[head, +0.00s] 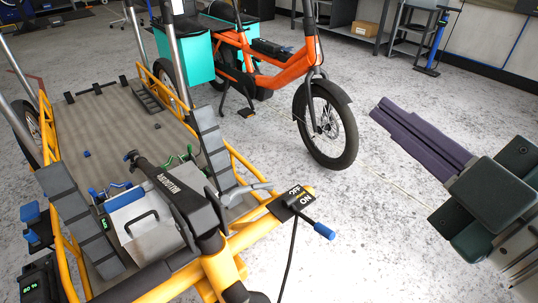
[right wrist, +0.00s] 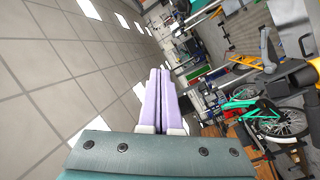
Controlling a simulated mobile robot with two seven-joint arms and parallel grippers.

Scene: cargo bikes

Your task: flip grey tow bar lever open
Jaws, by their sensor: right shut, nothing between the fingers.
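The grey tow bar lever (head: 246,190) sits beside the black tow bar (head: 176,196) at the front of the yellow cargo bike frame. It points to the right, toward a black block with white lettering (head: 292,201). My right gripper (head: 378,109), with long purple fingers, comes in from the right edge and is shut and empty. It is apart from the lever, to its right and above the floor. The purple fingers also show together in the right wrist view (right wrist: 160,72), where I cannot make out the lever. My left gripper is not in view.
A blue-tipped handle (head: 324,231) sticks out right of the block, and a black cable (head: 291,255) hangs down. An orange bike (head: 290,70) with teal bags stands behind. Grey ramps (head: 212,150) rise from the cargo deck (head: 120,125). The floor between bike and gripper is clear.

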